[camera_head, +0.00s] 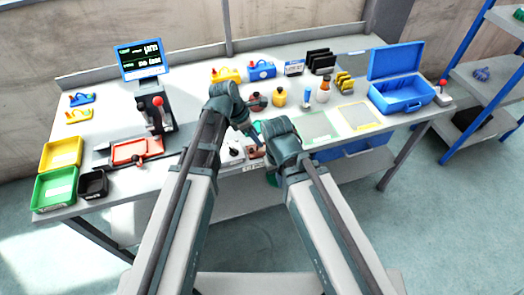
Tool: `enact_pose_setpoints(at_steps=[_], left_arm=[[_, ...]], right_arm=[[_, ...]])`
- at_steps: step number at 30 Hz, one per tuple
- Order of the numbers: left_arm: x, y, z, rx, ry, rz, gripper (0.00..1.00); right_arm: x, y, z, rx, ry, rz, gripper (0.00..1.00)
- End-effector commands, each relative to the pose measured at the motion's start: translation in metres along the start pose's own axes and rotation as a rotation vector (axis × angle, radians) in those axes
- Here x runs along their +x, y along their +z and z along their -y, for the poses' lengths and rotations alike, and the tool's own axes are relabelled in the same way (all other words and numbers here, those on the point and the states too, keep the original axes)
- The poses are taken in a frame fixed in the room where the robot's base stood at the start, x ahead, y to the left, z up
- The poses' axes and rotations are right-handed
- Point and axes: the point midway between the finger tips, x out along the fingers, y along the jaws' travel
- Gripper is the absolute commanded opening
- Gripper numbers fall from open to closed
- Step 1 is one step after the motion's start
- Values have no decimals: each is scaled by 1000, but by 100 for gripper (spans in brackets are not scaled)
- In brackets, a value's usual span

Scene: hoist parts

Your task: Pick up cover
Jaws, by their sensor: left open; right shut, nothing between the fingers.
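No part is clearly marked as the cover. A smaller blue part (81,99) and a yellow part (78,116) lie at the far left. My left gripper (252,131) is open above the middle of the table, near a dark round-ended part (256,101). My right gripper (270,176) is shut and empty near the front edge, lower and to the right. My wrists hide much of the table between them.
The table (205,70) holds a screen (142,59), a red-knobbed press (156,115), a red tray (132,151), yellow (61,153), green (54,189) and black bins (92,184). Bottles (323,92) and an open blue case (400,95) stand right. Flat mats (358,117) lie clear.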

Motion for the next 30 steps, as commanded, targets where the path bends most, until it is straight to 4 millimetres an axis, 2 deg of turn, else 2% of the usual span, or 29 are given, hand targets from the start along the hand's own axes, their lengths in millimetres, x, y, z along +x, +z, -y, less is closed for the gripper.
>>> enact_pose_setpoints(at_steps=[10, 20, 27, 30], left_arm=[[45, 1, -1, 2, 0, 0, 45], [48, 3, -1, 0, 1, 0, 45], [48, 3, -1, 0, 0, 0, 2], [48, 3, -1, 0, 0, 0, 0]], right_arm=[[41, -2, 4, 0, 0, 0, 0], [43, -2, 4, 0, 0, 0, 0], [43, -2, 4, 0, 0, 0, 0], [43, -2, 4, 0, 0, 0, 0]])
